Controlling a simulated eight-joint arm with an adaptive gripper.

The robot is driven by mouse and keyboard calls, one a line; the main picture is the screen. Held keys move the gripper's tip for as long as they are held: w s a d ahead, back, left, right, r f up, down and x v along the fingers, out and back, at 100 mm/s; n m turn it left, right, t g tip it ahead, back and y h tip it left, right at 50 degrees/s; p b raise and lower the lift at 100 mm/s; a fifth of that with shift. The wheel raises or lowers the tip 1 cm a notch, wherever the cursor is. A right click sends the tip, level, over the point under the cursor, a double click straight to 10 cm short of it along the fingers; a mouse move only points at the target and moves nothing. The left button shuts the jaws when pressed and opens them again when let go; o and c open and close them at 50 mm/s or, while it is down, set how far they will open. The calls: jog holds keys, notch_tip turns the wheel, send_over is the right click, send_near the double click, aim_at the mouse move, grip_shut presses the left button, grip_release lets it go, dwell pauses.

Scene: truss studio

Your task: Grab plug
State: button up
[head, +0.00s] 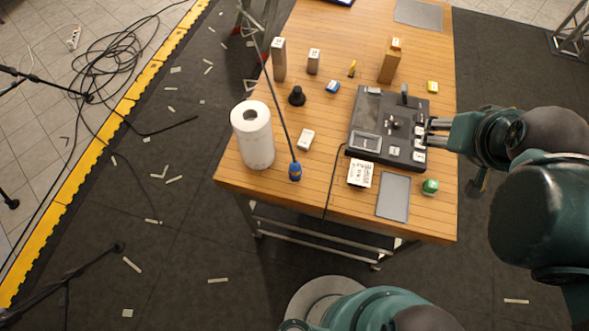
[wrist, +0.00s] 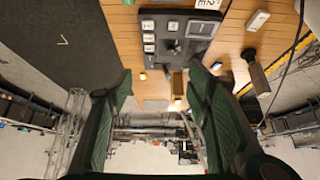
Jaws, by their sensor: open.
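No object is plainly recognisable as a plug. A black knob-like piece (head: 297,96) with a wide base stands upright on the table's left half; a dark piece (wrist: 257,75) at the right of the wrist view may be the same one. A small blue piece (head: 332,87) and a small yellow-and-black piece (head: 352,68) lie near it. My gripper (head: 430,132) is at the right edge of the black control box (head: 368,116), far from the knob-like piece. In the wrist view my gripper (wrist: 158,75) has its fingers spread with nothing held.
Tan and grey blocks (head: 390,62) (head: 279,60) stand farther back. A green item (head: 430,186) sits at the front right.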

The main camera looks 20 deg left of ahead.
jog(key=shift+c, duration=1.3)
jog(key=shift+f, duration=0.1)
jog(key=m+g+y+b, duration=1)
jog(key=m+y+b, duration=0.3)
jog(key=b, duration=0.5)
send_near(295, 170)
jog(key=w, duration=0.1)
jog(key=w+a+f+m+h, duration=0.1)
jog(key=shift+w+f, duration=0.15)
jog(key=shift+w, duration=0.15)
jog(key=shift+s+a+f+m+g+y+b, duration=0.45)
jog(key=shift+a+f+g+y+b, duration=0.15)
jog(key=shift+b, duration=0.35)
